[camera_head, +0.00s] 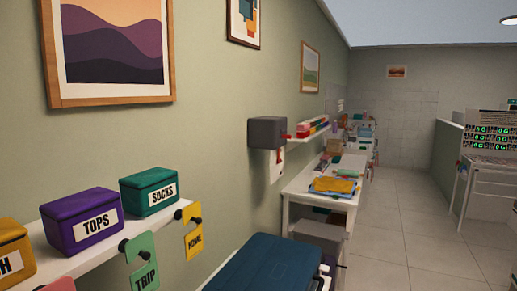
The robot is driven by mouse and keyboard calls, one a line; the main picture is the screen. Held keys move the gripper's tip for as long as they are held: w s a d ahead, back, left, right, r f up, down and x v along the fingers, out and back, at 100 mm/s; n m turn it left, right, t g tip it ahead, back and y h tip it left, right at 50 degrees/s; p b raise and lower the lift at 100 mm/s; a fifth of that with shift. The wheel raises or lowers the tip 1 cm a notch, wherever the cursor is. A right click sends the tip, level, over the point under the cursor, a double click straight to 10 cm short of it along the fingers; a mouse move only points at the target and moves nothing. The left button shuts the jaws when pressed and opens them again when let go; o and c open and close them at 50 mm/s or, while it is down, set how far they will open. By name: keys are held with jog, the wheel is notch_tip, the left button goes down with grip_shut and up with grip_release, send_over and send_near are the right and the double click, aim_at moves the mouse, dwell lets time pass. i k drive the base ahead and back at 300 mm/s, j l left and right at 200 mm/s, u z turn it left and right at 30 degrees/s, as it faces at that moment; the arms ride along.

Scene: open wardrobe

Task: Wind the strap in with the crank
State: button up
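A dark grey box (267,132) is fixed to the left wall, right of the shelf with the bins. A small red part (286,136) sticks out of its right side and may be the crank; it is too small to be sure. A pale plate or strip (274,166) with a red mark hangs just below the box; I cannot tell whether it is the strap. My gripper is not in view.
A white shelf (79,265) at lower left carries a purple TOPS bin (84,221), a green SOCKS bin (149,191) and hanging tags. A dark blue case-like thing (265,268) stands in front. A white table (316,199) holds folded cloths. Tiled floor (410,230) is clear at right.

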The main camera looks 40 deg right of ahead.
aim_at(283, 135)
jog(key=z, duration=1.3)
jog(key=i+l+u, duration=0.25)
jog(key=i+l, duration=0.25)
jog(key=l, duration=0.2)
jog(key=i+l+u, duration=0.15)
jog(key=l, duration=0.2)
jog(key=i+l+u, duration=0.1)
jog(key=i+l, duration=0.15)
jog(key=l, duration=0.15)
jog(key=i+l+u, duration=0.15)
jog(key=l, duration=0.25)
jog(key=i+l+z, duration=0.1)
jog(key=i+z, duration=0.15)
jog(key=i, duration=0.25)
jog(key=i+j+z, duration=0.15)
jog(key=i, duration=0.1)
